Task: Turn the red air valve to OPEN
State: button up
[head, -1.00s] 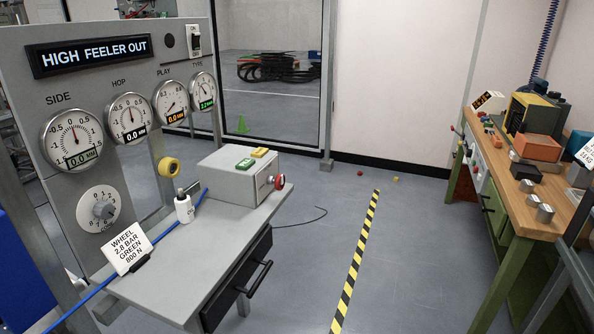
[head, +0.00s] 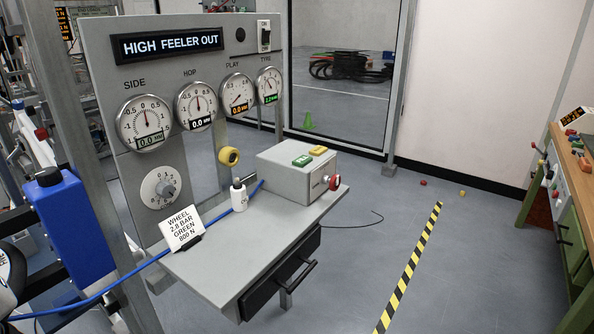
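I cannot pick out the red air valve for certain, and no OPEN marking is readable. A round red knob (head: 333,183) sits on the right end of the grey control box (head: 290,180). A small red part (head: 41,133) shows on the equipment at the far left; its kind is unclear. A blue hose (head: 110,288) runs from the lower left past the card to the panel shelf. My gripper is not in view.
The gauge panel (head: 130,80) reads HIGH FEELER OUT. Its grey shelf (head: 235,275) holds a card (head: 183,230) and a white bottle (head: 239,195). A blue box-shaped unit (head: 72,225) stands at left. A workbench (head: 575,215) stands at right.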

aim_at(335, 182)
jog(key=i+l+z, duration=0.5)
jog(key=i, duration=0.35)
